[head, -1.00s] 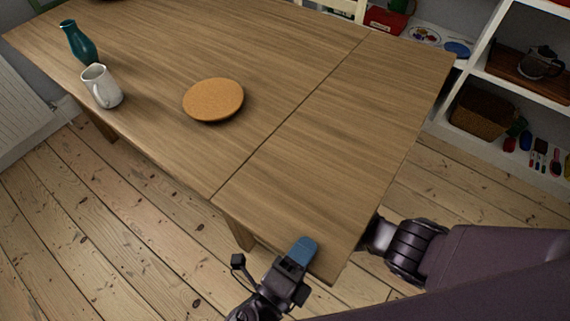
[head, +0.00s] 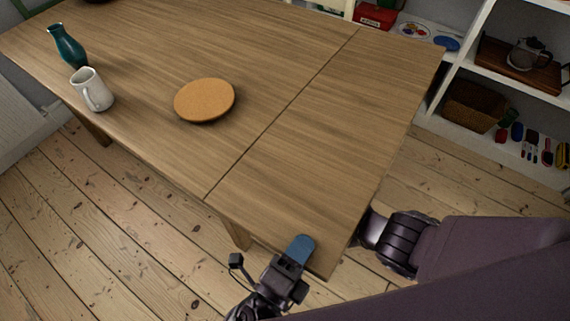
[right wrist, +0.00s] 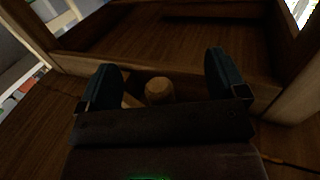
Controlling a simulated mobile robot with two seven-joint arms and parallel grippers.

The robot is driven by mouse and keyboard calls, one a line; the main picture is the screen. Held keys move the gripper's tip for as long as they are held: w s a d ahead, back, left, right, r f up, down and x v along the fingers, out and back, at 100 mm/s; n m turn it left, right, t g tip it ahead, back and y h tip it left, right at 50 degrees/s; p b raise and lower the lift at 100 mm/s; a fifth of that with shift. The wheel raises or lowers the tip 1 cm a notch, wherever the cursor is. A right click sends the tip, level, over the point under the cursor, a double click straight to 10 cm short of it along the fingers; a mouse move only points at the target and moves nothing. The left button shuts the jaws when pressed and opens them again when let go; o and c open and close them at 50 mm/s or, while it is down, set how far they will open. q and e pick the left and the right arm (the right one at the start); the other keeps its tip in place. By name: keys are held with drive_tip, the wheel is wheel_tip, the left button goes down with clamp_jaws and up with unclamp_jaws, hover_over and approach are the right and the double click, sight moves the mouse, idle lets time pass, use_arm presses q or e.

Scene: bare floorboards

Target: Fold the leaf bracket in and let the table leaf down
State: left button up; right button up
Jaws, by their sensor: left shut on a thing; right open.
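The table leaf (head: 335,135) is the right-hand section of the wooden table (head: 150,60). It is up, level with the main top, with a thin seam between them. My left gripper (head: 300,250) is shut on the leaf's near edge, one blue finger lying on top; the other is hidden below. My right gripper is hidden under the leaf in the head view. The right wrist view shows my right gripper (right wrist: 162,82) open beneath the table. A round wooden knob (right wrist: 158,90) shows between its fingers, apart from both. I cannot clearly tell the bracket from the dark woodwork around it.
A cork mat (head: 205,100), a white mug (head: 92,90) and a teal vase (head: 67,46) stand on the main top. The leaf's top is bare. A white shelf unit (head: 465,85) stands at the right. Floorboards (head: 110,220) in front are clear.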

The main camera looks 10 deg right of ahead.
drive_tip(key=shift+o, duration=0.6)
drive_tip(key=shift+t+y, duration=0.3)
drive_tip(key=w+a+r, duration=0.2)
drive_tip(key=a+r, duration=0.1)
drive_tip(key=shift+a+r, duration=0.2)
drive_tip(key=s+d+f, duration=0.1)
drive_tip(key=s+f, duration=0.3)
drive_tip(key=s, duration=0.2)
drive_tip(key=shift+d+f, duration=0.15)
drive_tip(key=shift+d, duration=0.25)
drive_tip(key=shift+d, duration=0.1)
drive_tip(key=shift+s+d+r+n+g+y, duration=1.4)
drive_tip(key=shift+s+d+n+g+y, duration=0.9)
drive_tip(key=shift+d, duration=2.5)
drive_tip(key=shift+t+y, duration=0.3)
drive_tip(key=shift+x, duration=5.5)
